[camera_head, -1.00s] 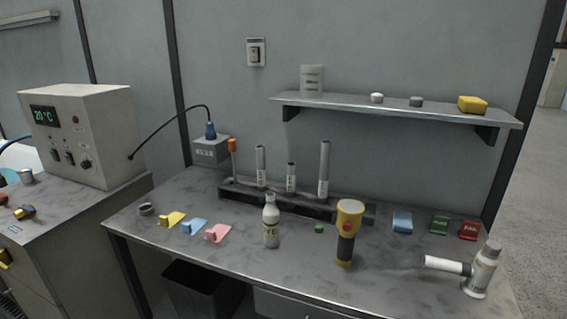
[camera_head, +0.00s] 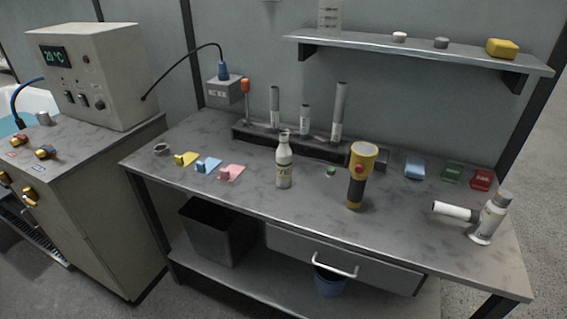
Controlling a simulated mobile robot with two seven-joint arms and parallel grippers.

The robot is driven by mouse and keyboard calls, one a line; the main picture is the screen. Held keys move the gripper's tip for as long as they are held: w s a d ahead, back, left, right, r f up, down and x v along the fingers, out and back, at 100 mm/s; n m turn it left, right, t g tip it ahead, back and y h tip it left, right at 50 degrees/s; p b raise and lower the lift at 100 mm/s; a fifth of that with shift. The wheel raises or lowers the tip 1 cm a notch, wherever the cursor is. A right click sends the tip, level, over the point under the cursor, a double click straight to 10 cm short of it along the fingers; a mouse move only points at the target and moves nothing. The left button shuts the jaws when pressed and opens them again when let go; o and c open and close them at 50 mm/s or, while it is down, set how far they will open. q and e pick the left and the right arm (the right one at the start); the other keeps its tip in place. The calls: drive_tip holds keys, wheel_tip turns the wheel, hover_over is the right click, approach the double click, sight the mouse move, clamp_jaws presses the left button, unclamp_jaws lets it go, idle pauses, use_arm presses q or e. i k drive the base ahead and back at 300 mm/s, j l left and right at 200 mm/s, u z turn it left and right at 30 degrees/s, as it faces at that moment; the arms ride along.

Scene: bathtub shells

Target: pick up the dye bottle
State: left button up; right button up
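A white bottle (camera_head: 284,168) with a narrow neck and a small label stands upright on the workbench (camera_head: 250,205), near the middle of its front half. It looks like the dye bottle, but I cannot read the label. Nothing touches it. Neither of my grippers is in view.
A yellow and black flashlight (camera_head: 356,190) stands right of the bottle; a white device with a sideways tube (camera_head: 489,220) is at the right end. Behind is a rack (camera_head: 250,137) with grey tubes. Coloured tabs (camera_head: 208,166) lie left. A shelf (camera_head: 420,55) overhangs the back.

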sight(284, 154)
drive_tip(key=l+u, duration=0.1)
drive_tip(key=l, duration=2.1)
drive_tip(key=i, duration=0.05)
